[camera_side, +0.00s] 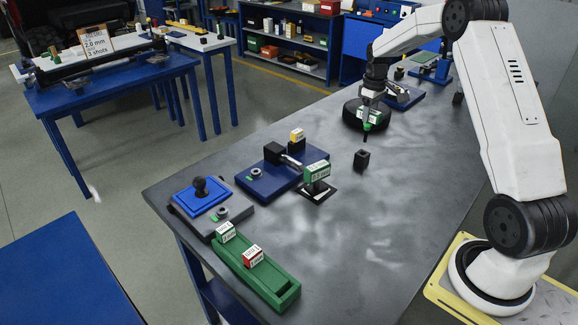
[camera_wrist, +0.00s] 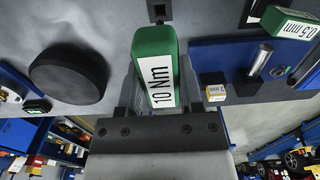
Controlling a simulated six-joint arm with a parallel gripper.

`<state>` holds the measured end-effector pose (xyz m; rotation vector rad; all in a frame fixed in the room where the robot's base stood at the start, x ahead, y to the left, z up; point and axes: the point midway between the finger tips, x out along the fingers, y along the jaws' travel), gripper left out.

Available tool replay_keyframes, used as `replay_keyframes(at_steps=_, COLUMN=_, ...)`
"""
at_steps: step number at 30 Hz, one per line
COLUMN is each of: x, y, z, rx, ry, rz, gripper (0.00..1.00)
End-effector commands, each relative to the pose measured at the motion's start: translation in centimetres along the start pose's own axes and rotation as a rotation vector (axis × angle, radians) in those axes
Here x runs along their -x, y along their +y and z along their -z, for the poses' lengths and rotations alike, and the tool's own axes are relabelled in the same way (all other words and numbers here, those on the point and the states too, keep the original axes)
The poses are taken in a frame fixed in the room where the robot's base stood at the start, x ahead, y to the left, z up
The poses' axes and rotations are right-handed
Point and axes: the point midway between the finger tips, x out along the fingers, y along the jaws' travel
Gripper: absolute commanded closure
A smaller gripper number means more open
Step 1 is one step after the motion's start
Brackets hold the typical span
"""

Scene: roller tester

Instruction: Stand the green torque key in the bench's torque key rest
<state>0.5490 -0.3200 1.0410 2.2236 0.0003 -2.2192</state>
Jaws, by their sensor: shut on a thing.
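The green torque key (camera_side: 367,116) is between the fingers of my gripper (camera_side: 369,100), upright above the bench with its dark shank pointing down. In the wrist view the key (camera_wrist: 154,65) shows its white "10 Nm" label, and the shut jaws (camera_wrist: 155,95) hold its handle from both sides. A small black square block (camera_side: 361,158) stands on the bench just in front of and below the shank, apart from it; it looks like the torque key rest. In the wrist view a dark part shows beyond the handle; I cannot tell whether it is shank or block.
A black round disc (camera_side: 357,111) lies behind the key. A blue fixture (camera_side: 262,181), a green block on a black stand (camera_side: 316,171) and a green tray (camera_side: 283,295) with labelled blocks are to the left. The bench right of the block is clear.

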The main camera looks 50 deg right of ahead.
Motion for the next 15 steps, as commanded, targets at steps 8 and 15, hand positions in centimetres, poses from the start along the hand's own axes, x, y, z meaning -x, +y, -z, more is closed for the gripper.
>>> replay_keyframes(at_steps=8, x=-1.9, y=0.0, z=0.0, rx=0.0, ry=0.0, rz=0.0, gripper=1.0)
replay_keyframes(at_steps=15, x=-2.9, y=0.0, z=0.0, rx=0.0, ry=0.0, rz=0.0, gripper=1.0)
